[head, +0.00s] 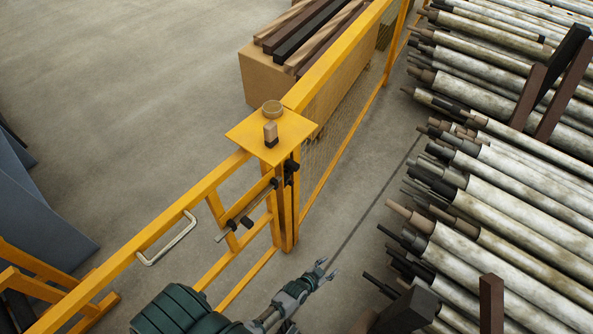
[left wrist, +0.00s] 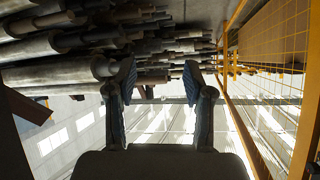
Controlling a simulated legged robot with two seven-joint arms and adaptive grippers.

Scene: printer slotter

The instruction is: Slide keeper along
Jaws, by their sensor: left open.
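A yellow gate (head: 150,232) meets a yellow post with a square top plate (head: 249,133) in the head view. A grey slide bolt with dark fittings (head: 234,226) sits on the gate's frame near the post. More dark latch pieces (head: 290,170) are at the post; I cannot tell which part is the keeper. My left gripper (head: 325,272) is right of the gate and below the latch, apart from both. In the left wrist view its fingers (left wrist: 160,82) are spread with nothing between them. My right gripper is not in view.
Racked rollers (head: 500,185) fill the right side. A mesh fence (head: 345,95) runs back from the post. A grey handle (head: 168,240) juts from the gate. Open floor lies at upper left.

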